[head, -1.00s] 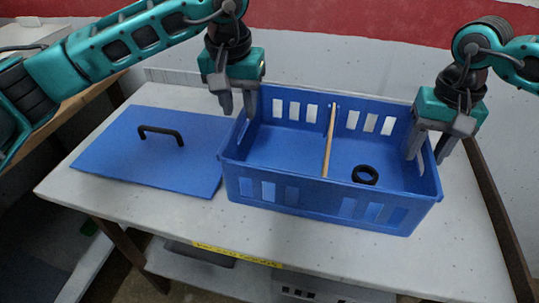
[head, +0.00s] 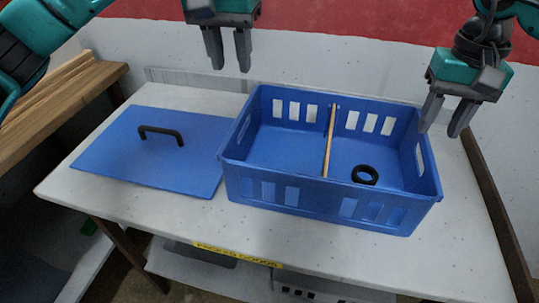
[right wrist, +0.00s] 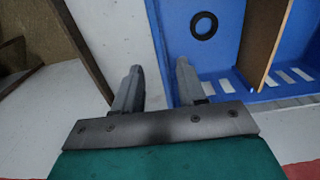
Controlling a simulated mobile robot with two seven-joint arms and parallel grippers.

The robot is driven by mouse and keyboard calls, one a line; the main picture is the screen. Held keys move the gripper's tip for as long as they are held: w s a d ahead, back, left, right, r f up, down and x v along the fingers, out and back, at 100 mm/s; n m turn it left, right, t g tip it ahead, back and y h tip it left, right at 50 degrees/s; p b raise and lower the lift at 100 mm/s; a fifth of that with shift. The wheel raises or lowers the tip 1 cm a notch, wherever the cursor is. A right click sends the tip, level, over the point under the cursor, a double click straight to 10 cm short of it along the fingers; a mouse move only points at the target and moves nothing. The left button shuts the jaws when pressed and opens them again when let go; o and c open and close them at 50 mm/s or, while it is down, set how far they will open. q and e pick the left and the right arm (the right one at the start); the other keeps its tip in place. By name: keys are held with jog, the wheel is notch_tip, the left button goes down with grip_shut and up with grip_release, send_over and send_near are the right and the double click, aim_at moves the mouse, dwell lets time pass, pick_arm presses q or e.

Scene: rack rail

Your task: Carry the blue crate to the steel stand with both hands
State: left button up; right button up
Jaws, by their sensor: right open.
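The blue crate (head: 330,194) stands on the white table, its top open, with slotted walls and a thin wooden divider (head: 329,140) across it. A black ring (head: 365,175) lies in its right compartment. My left gripper (head: 229,68) is open and empty, above and behind the crate's left end. My right gripper (head: 440,132) is open and empty, raised by the crate's right end wall. In the right wrist view my right gripper (right wrist: 157,68) has its fingers apart, near the crate wall (right wrist: 160,50), with the ring (right wrist: 204,26) beyond. I see no steel stand for certain.
A blue lid (head: 150,165) with a black handle (head: 160,131) lies on the white table (head: 120,205), left of the crate. A wooden bench (head: 60,105) is at the far left. A wall stands behind the table. A lower shelf holds grey items.

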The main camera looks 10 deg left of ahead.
notch_tip(320, 180, up, 6)
jog(key=shift+f, duration=0.15)
jog(key=shift+s+f, duration=0.1)
dwell(0.5)
